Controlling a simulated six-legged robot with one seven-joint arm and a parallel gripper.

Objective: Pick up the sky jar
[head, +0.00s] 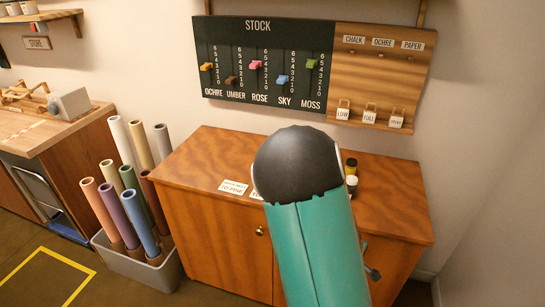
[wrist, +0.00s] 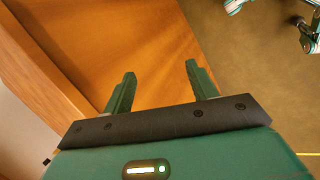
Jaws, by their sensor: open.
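No sky jar can be made out in either view. In the head view, two small containers stand on the wooden cabinet (head: 205,150), just right of my arm: a dark one with a yellowish part (head: 351,165) and a pale one (head: 352,183). My arm covers the middle of the cabinet top and whatever stands there. My gripper (wrist: 157,78) shows in the wrist view, its two green fingers apart with nothing between them. The head view does not show the gripper.
White cards (head: 233,187) lie on the cabinet top left of my arm. A STOCK board (head: 260,45) with coloured sliders, one labelled SKY, hangs above. A grey bin (head: 150,272) of paper rolls stands left of the cabinet. The cabinet top's right end looks clear.

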